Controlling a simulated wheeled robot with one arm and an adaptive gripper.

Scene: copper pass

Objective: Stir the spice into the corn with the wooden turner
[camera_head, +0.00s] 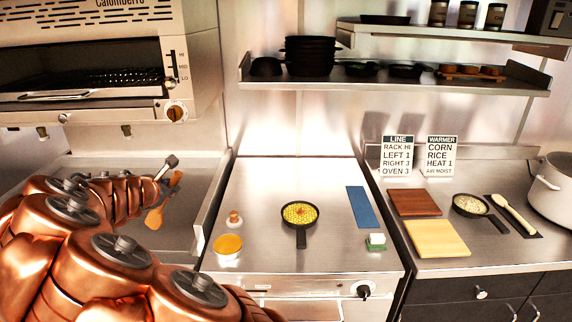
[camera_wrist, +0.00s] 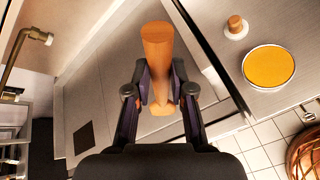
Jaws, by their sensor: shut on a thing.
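The corn (camera_head: 299,213) fills a small black skillet (camera_head: 301,238) on the steel counter in the middle of the head view, its handle toward me. The wooden turner (camera_head: 156,215) is held by my gripper (camera_head: 172,180) at the left, above the steel surface and well away from the skillet. In the wrist view my gripper (camera_wrist: 165,88) is shut on the wooden turner (camera_wrist: 157,45), whose wood shows above and below the fingers.
A tub with an orange top (camera_head: 228,246) and a small corked jar (camera_head: 234,218) stand left of the skillet. A raised steel edge (camera_head: 212,210) separates the left surface from the counter.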

